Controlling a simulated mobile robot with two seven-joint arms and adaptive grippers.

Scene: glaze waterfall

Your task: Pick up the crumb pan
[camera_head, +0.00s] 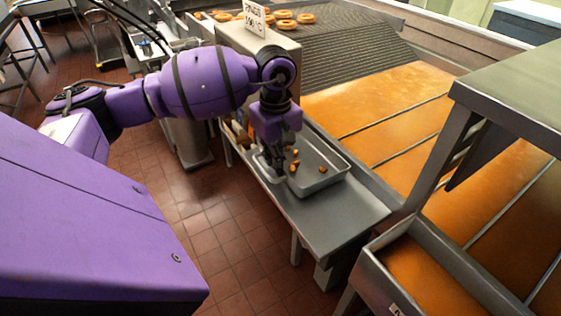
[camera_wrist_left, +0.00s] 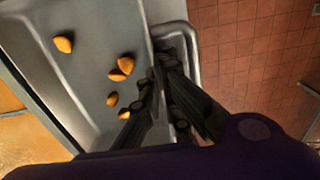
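The crumb pan (camera_head: 325,171) is a shallow grey metal tray with several orange-brown crumbs in it. It rests on a grey metal shelf (camera_head: 334,218) beside the fryer. My left gripper (camera_head: 272,172) reaches down at the pan's left side. In the left wrist view, the pan (camera_wrist_left: 88,88) fills the left half. There my left gripper (camera_wrist_left: 166,66) has its fingertips drawn close together at the pan's edge and looks shut on it. The fingers hide part of the edge and the exact contact. My right gripper is not in view.
A conveyor (camera_head: 385,93) with orange glaze runs behind the shelf. Ring doughnuts (camera_head: 285,24) lie at the back near a white sign (camera_head: 254,17). A metal trough (camera_head: 425,275) stands at the front right. Tiled floor (camera_head: 215,225) is clear left of the shelf.

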